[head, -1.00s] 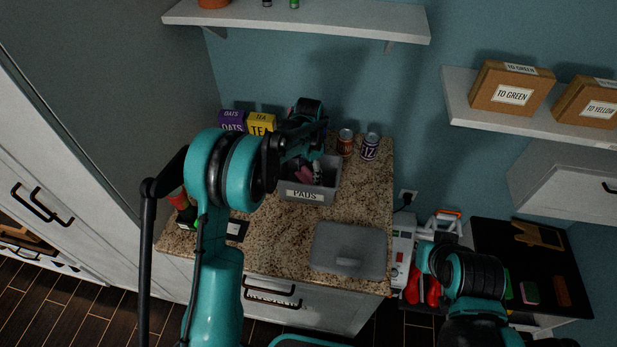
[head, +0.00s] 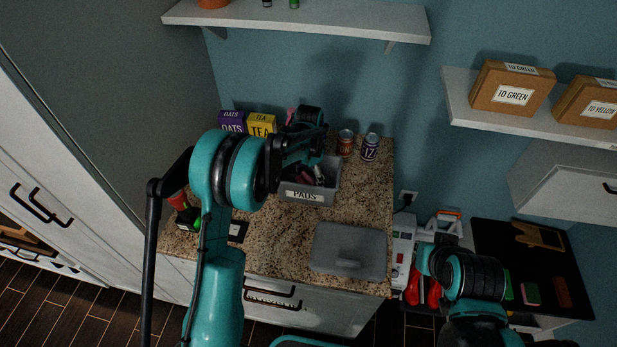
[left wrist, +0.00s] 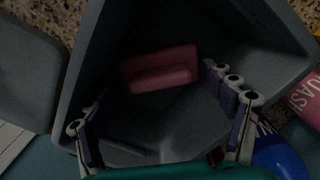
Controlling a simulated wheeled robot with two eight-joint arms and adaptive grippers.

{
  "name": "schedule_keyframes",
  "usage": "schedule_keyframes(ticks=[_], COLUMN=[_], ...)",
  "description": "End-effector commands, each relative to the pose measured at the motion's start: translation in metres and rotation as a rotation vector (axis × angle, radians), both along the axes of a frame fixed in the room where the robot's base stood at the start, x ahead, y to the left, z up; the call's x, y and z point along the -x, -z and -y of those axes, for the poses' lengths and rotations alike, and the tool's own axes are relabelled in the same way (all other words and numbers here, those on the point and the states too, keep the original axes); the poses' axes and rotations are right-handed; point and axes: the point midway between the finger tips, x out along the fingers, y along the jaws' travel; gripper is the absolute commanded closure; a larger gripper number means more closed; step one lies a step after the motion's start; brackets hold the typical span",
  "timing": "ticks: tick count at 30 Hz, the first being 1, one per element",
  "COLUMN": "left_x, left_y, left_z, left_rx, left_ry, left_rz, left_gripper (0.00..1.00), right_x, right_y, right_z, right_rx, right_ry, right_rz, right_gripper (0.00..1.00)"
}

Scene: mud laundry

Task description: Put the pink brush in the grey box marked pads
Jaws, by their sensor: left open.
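The grey box (head: 325,193) with the PADS label stands open on the speckled counter. In the left wrist view I look down into the grey box (left wrist: 95,50). The pink brush (left wrist: 160,68) lies inside it, between my fingers and not visibly touched by them. In the head view only a small pink part of the brush (head: 307,177) shows. My left gripper (head: 318,174) reaches down into the box; the left wrist view shows its fingers (left wrist: 155,90) spread wide. My right arm is at the lower right, but its gripper cannot be made out.
A grey lid (head: 348,250) lies on the counter in front of the box. Two cans (head: 370,147) stand behind right. A yellow tea box (head: 262,125) and purple oats box (head: 231,121) stand behind left. A shelf (head: 300,22) hangs above.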

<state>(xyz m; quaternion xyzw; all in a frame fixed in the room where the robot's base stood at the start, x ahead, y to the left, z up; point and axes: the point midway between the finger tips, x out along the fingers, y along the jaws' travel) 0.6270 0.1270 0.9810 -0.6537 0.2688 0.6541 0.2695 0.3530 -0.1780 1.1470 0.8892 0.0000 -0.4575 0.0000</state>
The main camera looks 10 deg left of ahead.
Motion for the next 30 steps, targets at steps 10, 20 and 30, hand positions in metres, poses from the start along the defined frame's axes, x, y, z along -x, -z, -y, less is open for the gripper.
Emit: schedule_keyframes(ticks=[10,20,30], left_x=[0.000,0.001,0.067], left_y=[-0.072,-0.118,-0.186], left_z=[0.000,0.000,-0.017], left_rx=[0.000,0.000,0.025], left_ry=[0.000,-0.001,-0.193], left_rz=[0.000,0.001,0.152], left_gripper=[0.18,0.18,0.18], right_x=[0.000,0.000,0.000], right_y=[-0.012,-0.018,-0.018], right_z=[0.000,0.000,0.000], right_rx=[0.000,0.000,0.000], right_ry=[0.000,0.000,0.000], right_rz=[0.000,0.000,0.000], right_gripper=[1.00,1.00,1.00])
